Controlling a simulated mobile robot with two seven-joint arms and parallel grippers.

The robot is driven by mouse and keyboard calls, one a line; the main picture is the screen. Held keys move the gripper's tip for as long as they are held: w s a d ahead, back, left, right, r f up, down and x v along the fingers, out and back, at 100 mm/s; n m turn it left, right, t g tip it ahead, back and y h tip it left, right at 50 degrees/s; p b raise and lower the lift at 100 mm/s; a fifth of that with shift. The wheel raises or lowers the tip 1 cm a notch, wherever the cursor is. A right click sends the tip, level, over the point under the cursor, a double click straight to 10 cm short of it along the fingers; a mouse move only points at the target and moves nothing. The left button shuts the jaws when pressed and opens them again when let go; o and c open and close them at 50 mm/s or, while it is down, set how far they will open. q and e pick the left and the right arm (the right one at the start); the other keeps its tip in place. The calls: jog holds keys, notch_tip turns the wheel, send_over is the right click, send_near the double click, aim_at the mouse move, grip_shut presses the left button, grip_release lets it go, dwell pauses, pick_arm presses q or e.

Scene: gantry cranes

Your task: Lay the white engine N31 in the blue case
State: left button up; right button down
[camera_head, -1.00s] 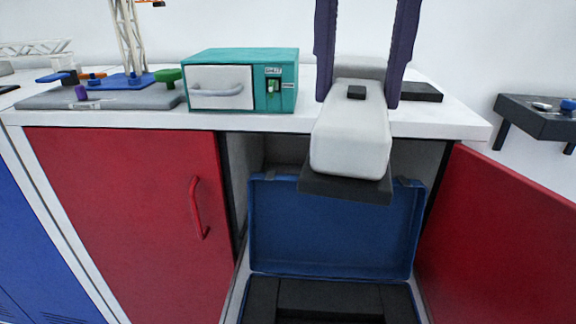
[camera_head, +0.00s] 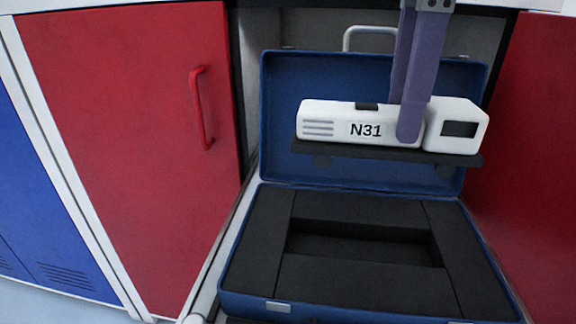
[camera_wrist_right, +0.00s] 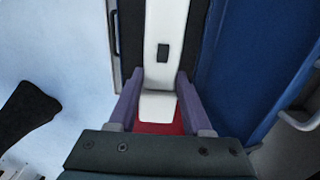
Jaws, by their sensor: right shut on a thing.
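The white engine N31 (camera_head: 345,128) has a black base plate and a label on its side. It hangs level in the air above the back part of the open blue case (camera_head: 280,90), in front of its raised lid. My right gripper (camera_head: 412,125) is shut on the engine's body, right of the label. In the right wrist view the engine (camera_wrist_right: 165,50) runs lengthwise between the two purple fingers (camera_wrist_right: 158,95). The case's black foam (camera_head: 255,245) has an empty rectangular recess (camera_head: 360,242) below and in front of the engine. My left gripper is not in view.
The case lies on a pulled-out shelf in an open cabinet. An open red door (camera_head: 535,170) stands close on the right. The case's lid rises behind the engine.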

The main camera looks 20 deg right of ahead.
notch_tip(320, 180, down, 14)
jog(key=shift+b, duration=1.15)
jog(key=shift+f, duration=0.2)
jog(key=shift+c, duration=1.7)
grip_release()
jog(key=shift+r, duration=0.5)
notch_tip(320, 180, up, 10)
jog(key=shift+r+p, duration=0.1)
jog(key=shift+p, duration=1)
jog(key=shift+r, duration=0.6)
